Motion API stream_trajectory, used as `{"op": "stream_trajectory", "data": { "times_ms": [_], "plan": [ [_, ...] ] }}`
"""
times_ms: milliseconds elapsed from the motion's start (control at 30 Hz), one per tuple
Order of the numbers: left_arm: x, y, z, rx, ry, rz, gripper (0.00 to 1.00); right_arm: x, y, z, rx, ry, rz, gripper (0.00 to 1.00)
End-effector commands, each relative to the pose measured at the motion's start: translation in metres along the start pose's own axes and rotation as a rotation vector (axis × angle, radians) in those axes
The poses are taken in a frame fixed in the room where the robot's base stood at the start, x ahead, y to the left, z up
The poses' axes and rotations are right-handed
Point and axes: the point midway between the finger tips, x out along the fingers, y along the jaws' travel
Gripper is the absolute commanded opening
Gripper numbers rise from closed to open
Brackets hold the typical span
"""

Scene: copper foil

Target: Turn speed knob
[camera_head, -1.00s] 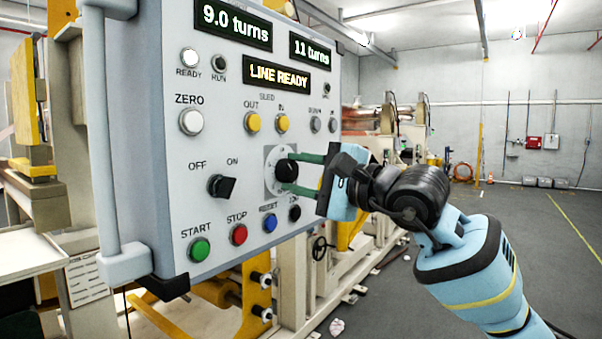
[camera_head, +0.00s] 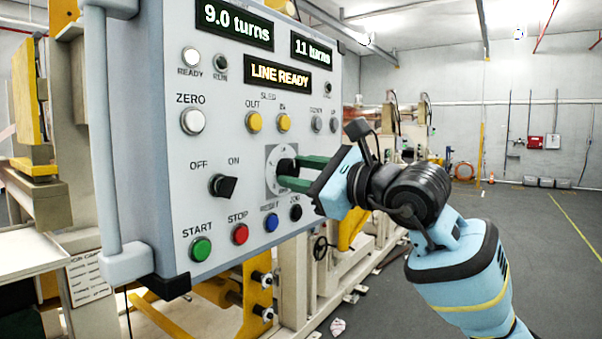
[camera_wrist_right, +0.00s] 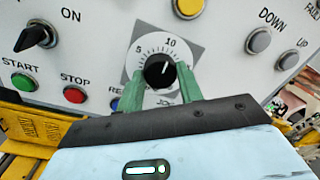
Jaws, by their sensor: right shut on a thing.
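The speed knob (camera_head: 285,167) is a black round knob on a grey square dial plate, on the right part of the control panel (camera_head: 180,270). In the right wrist view the knob (camera_wrist_right: 159,73) has a white pointer line, and its dial shows 5 at the left and 10 above. My right gripper (camera_head: 291,172) has its green fingers at the knob, one on each side. In the right wrist view the gripper (camera_wrist_right: 160,84) is shut on the knob, whose lower part sits between the fingertips. My left gripper is in neither view.
The on/off switch (camera_head: 223,186) is left of the knob. The green START (camera_head: 200,248), red STOP (camera_head: 239,234), blue RESET (camera_head: 271,222) and black JOG (camera_head: 295,212) buttons lie below. Displays read "9.0 turns", "11 turns" and "LINE READY" (camera_head: 277,76). Open floor lies right of the arm.

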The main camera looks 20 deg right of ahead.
Motion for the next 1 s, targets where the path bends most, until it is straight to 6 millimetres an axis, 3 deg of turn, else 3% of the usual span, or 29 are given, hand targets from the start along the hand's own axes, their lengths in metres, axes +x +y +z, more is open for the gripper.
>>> {"op": "stream_trajectory", "data": {
  "times_ms": [533, 567, 700, 1000],
  "plan": [
    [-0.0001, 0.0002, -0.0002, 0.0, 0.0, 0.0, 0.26, -0.0001, -0.0006, 0.0005, 0.026, 0.001, -0.002, 0.14],
    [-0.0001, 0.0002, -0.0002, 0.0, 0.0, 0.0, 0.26, -0.0001, -0.0005, 0.0005, 0.026, 0.001, -0.002, 0.38],
    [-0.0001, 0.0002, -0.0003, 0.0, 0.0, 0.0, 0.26, -0.0001, -0.0005, 0.0004, 0.026, 0.001, -0.002, 0.56],
    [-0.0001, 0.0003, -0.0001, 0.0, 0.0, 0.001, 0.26, -0.0007, -0.0003, 0.0, 0.026, 0.002, -0.001, 0.58]
  ]
}}
